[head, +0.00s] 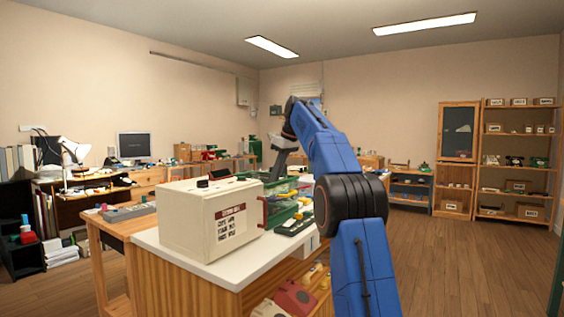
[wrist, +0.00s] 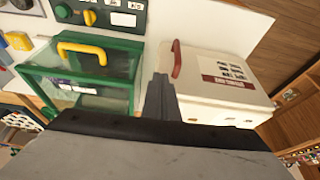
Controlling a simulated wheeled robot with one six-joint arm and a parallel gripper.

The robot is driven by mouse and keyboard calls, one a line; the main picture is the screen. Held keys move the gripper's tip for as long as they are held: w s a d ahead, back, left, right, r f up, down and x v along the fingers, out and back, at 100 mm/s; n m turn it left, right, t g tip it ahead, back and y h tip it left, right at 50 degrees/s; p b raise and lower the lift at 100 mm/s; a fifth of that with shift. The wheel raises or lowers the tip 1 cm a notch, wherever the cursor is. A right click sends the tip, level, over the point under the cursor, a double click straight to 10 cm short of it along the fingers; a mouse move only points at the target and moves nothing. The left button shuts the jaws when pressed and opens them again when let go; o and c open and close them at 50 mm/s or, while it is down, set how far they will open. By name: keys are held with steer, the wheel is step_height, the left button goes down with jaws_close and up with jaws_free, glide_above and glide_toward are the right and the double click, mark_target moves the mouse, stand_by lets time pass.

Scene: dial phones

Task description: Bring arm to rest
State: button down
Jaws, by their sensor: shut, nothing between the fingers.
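My blue arm rises in the right middle of the head view and bends over the white-topped bench (head: 157,243). My gripper (head: 276,171) hangs at its end, pointing down above the bench behind the cream box (head: 205,220). In the wrist view, my gripper (wrist: 159,88) has its dark fingers together with nothing between them. The cream box, with a red handle and a printed label, also shows there (wrist: 214,92), right of the fingers. A green case (wrist: 120,48) with clear panels and a yellow handle is left of them. I cannot tell how high the fingers are above these.
A green panel (wrist: 125,17) with a yellow knob lies beyond the case. A red telephone (head: 296,297) sits on a shelf under the bench. A desk with a monitor (head: 134,145) stands at the left, wooden shelves (head: 516,178) at the right. The wooden floor (head: 455,270) is clear at right.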

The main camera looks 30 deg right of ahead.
steer(key=v, duration=0.6)
steer(key=shift+s+d, duration=0.1)
steer(key=shift+s, duration=0.1)
steer(key=s+a+f+m, duration=0.1)
steer(key=s+a+f, duration=0.2)
steer(key=s+a, duration=0.35)
steer(key=s+a+f+m+h, duration=0.1)
steer(key=s+a+f+m, duration=0.15)
steer(key=s, duration=0.65)
steer(key=s+a+f+m, duration=0.1)
steer(key=s+a+f, duration=0.2)
steer(key=s+a, duration=0.35)
steer(key=s+a+f+m, duration=0.1)
steer(key=s+f, duration=1.3)
steer(key=s+a+f+m+t+h, duration=0.1)
steer(key=s+a+f, duration=0.1)
steer(key=s+f, duration=1.3)
steer(key=shift+s+a+f, duration=0.15)
steer(key=shift+s+a, duration=0.1)
steer(key=shift+s, duration=0.1)
